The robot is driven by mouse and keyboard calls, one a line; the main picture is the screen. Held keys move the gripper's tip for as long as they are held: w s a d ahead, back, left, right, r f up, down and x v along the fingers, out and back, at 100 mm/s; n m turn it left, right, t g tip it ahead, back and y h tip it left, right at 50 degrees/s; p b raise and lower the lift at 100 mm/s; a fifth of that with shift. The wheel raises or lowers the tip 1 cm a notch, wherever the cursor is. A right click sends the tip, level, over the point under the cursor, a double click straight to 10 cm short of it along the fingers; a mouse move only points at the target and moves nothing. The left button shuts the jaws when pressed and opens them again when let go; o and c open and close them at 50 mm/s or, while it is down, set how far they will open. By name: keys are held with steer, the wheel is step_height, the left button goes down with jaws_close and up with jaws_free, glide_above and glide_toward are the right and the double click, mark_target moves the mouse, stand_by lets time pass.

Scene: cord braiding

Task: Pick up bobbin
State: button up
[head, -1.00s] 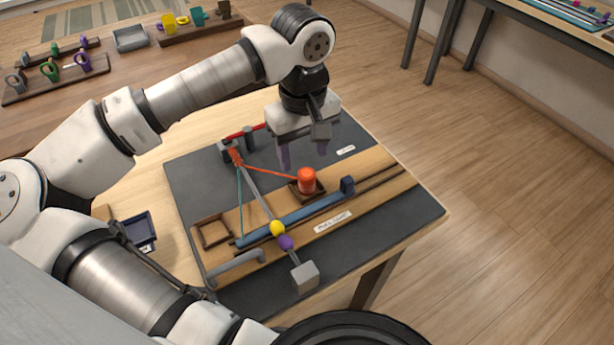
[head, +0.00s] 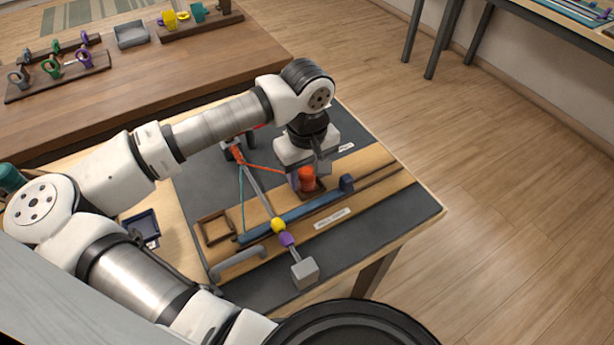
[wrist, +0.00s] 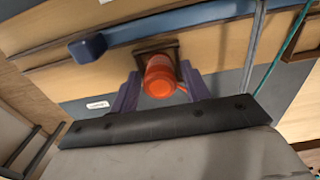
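The orange-red bobbin (head: 307,179) stands upright in a small dark square holder (head: 318,192) on the wooden braiding board. An orange cord runs from it to the post at the upper left. My gripper (head: 308,180) is low over the bobbin. In the wrist view the bobbin (wrist: 160,76) sits between the two purple fingers of my gripper (wrist: 158,92). In the head view the gripper body partly hides the fingers.
A blue bar (head: 300,214) with a knob lies just in front of the holder. A grey rod with yellow (head: 278,225) and purple (head: 287,240) beads crosses the board to a grey block (head: 304,271). An empty square holder (head: 217,228) is at left. A teal cord hangs nearby.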

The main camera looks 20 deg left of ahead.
mark_target(307, 171)
steer(key=c, duration=0.9)
steer(key=shift+r, duration=0.15)
step_height(307, 171, up, 20)
steer(key=shift+f+b, duration=0.15)
steer(key=shift+b, duration=1)
